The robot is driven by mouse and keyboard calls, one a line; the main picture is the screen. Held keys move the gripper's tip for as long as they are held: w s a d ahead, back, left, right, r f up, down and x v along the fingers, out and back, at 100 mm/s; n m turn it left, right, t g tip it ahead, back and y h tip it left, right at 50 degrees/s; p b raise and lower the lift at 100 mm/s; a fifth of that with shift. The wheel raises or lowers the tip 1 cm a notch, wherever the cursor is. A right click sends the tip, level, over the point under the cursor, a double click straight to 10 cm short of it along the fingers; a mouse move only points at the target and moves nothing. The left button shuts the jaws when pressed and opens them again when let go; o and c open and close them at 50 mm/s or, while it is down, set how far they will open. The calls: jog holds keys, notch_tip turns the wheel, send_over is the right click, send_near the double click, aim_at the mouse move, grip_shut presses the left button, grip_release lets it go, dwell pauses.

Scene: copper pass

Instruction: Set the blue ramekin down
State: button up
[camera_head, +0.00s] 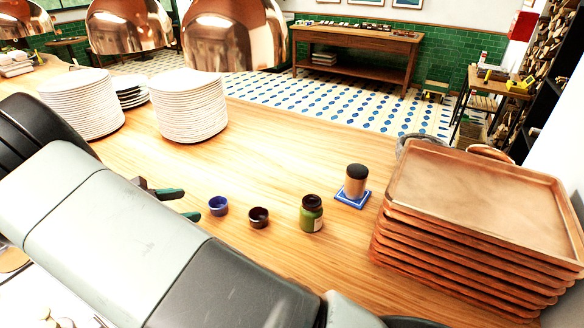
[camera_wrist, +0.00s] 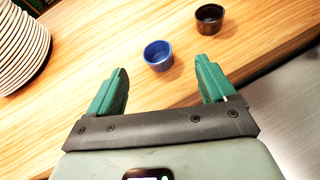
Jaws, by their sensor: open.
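The blue ramekin (camera_head: 218,206) stands upright on the wooden counter, left of a dark ramekin (camera_head: 258,217). In the wrist view the blue ramekin (camera_wrist: 158,55) lies just beyond the fingertips and between their lines, with the dark ramekin (camera_wrist: 209,18) farther off to the upper right. My gripper (camera_wrist: 163,78) is open and empty, its green fingers apart. In the head view my gripper (camera_head: 183,204) is left of the blue ramekin, partly hidden by my arm. I see a gap between the fingers and the ramekin.
A green jar (camera_head: 311,214) and a dark-topped container (camera_head: 355,181) on a blue-edged square (camera_head: 353,199) stand farther right. Copper trays (camera_head: 470,235) are stacked at the right. Plate stacks (camera_head: 191,106) stand at the back left. Copper lamps (camera_head: 233,35) hang above. The counter behind the ramekins is clear.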

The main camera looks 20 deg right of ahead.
jog(key=s+d+r+m+g+y, duration=0.35)
jog(key=d+r+m, duration=0.25)
jog(key=d+r, duration=0.3)
jog(key=s+d+r+m+g+y, duration=0.25)
jog(key=s+d+r+m, duration=0.35)
jog(key=r, duration=0.5)
jog(key=s+d+r+m+t+y, duration=0.1)
jog(key=s+d+r+m, duration=0.1)
jog(key=s, duration=0.4)
jog(key=s+d+r+m+t+y, duration=0.2)
jog(key=s+d+r+m, duration=0.1)
jog(key=s, duration=0.4)
jog(key=s+d+r+m+t+y, duration=0.2)
jog(key=s+m, duration=0.2)
jog(key=s, duration=0.2)
jog(key=shift+s+d+r+m, duration=0.15)
jog(key=shift+s+r+m, duration=0.15)
jog(key=shift+r+m, duration=0.1)
